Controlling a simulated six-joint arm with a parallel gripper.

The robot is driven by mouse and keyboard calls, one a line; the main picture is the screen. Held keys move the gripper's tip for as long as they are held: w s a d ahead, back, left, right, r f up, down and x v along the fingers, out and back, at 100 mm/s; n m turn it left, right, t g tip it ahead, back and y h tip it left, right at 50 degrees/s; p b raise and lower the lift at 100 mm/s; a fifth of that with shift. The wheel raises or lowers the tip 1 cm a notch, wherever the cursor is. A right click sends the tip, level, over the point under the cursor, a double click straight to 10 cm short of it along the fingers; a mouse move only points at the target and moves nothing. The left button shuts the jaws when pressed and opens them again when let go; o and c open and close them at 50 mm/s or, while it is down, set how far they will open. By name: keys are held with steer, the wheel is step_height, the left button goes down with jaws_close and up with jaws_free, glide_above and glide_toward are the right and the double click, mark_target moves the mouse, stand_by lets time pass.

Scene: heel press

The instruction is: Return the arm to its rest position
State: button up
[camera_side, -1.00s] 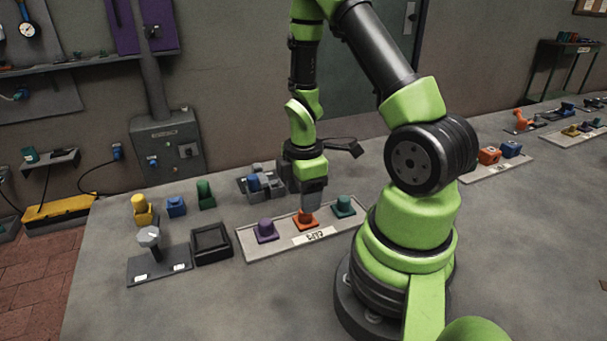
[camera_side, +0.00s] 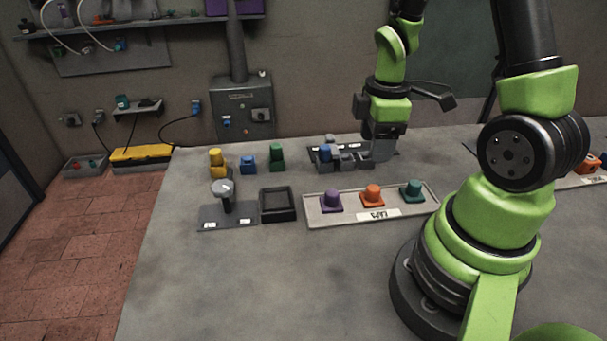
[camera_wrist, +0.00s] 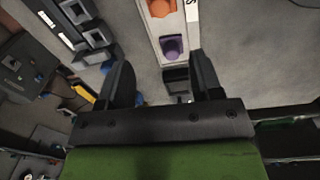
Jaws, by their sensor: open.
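My gripper (camera_side: 381,157) is raised above the back of the table, behind the tray's right part in the side view. In the wrist view my gripper (camera_wrist: 160,82) shows two dark fingers spread apart with nothing between them. The light tray (camera_side: 318,217) holds a purple piece (camera_side: 331,201), an orange piece (camera_side: 372,195) and a teal piece (camera_side: 411,190), all upright in a row. The purple piece (camera_wrist: 172,46) and the orange piece (camera_wrist: 161,7) also show in the wrist view.
A grey fixture with a blue piece (camera_side: 324,153) stands close to my gripper's left. Yellow (camera_side: 217,161), blue (camera_side: 248,164) and green (camera_side: 277,157) pieces stand at the back left. A black empty box (camera_side: 277,205) and a knobbed post (camera_side: 224,190) stand left of the tray. The front table is clear.

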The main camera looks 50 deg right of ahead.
steer(key=s+a+r+m+t+y, duration=0.1)
steer(key=s+a+r+m+t, duration=0.1)
steer(key=a+r+m, duration=0.3)
steer(key=s+a+r+m+t+y, duration=0.1)
steer(key=s+a+r+m+t, duration=0.2)
steer(key=r, duration=1)
steer(key=a+m+t, duration=0.1)
steer(key=a+m, duration=0.2)
steer(key=a, duration=0.2)
steer(key=shift+a+m+t, duration=0.3)
